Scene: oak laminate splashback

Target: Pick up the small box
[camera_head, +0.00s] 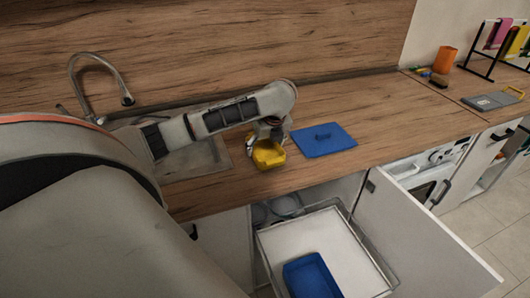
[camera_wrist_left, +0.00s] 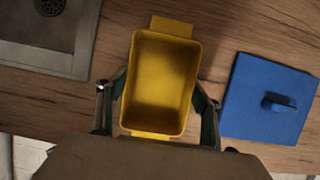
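A small yellow box (camera_head: 268,155), open at the top, is at the counter's front part, right of the sink; I cannot tell if it rests on the counter or is slightly above it. In the left wrist view the empty yellow box (camera_wrist_left: 162,85) shows from above, with a tab at each end. My left gripper (camera_head: 266,142) is over it, its fingers (camera_wrist_left: 161,100) on either side of the box walls. Whether the pads press on the walls is not clear. My right gripper is not in view.
A blue lid (camera_head: 323,139) with a handle lies right of the yellow box. The sink (camera_head: 196,160) and tap are to the left. Below, an open drawer (camera_head: 325,235) holds a blue box (camera_head: 311,277). An open cabinet door (camera_head: 420,240) stands to its right. An orange cup (camera_head: 445,59) stands farther back.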

